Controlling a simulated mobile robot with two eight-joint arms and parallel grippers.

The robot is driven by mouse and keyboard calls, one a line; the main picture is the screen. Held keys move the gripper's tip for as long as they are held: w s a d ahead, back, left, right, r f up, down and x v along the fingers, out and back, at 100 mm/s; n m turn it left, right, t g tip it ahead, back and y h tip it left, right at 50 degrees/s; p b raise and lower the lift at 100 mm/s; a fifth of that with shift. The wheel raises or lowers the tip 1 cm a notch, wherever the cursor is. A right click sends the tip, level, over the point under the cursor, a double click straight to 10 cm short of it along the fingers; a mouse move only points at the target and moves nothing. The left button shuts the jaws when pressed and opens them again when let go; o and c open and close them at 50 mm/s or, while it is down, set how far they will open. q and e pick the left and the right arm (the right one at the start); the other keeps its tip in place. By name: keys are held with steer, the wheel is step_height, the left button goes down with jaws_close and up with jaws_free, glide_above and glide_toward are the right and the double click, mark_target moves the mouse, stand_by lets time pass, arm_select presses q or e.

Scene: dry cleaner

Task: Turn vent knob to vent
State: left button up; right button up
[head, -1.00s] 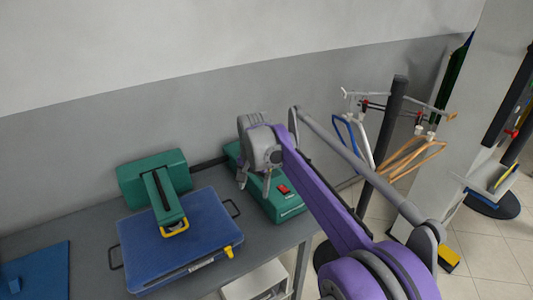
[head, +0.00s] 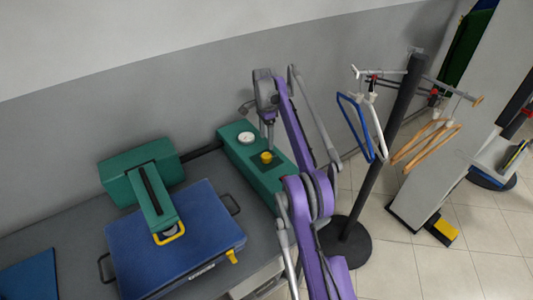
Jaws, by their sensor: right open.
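A yellow knob (head: 267,157) sits on a dark plate on top of the green box (head: 240,158) at the back of the table. I take it to be the vent knob; its markings are too small to read. A round white gauge (head: 246,138) is beside it. My right gripper (head: 257,120) is open and empty, and in the picture it appears just above the knob and gauge, apparently without touching the knob. My right arm hides the right part of the box. My left gripper is out of view.
A blue press pad (head: 190,240) with a green press arm (head: 152,200) and yellow handle stands left on the grey table (head: 70,228). A dark stand (head: 385,140) with blue and orange hangers is to the right. The wall is close behind the table.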

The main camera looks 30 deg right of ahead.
mark_target(267, 155)
steer(key=f, duration=0.2)
steer(key=f+b, duration=0.1)
steer(key=f, duration=0.3)
steer(key=shift+s+f, duration=0.25)
steer(key=shift+f, duration=0.05)
steer(key=shift+f+b, duration=0.35)
steer(key=shift+f, duration=0.3)
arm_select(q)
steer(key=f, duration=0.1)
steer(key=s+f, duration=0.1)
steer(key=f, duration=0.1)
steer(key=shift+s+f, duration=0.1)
arm_select(e)
steer(key=shift+c, duration=0.3)
jaws_close()
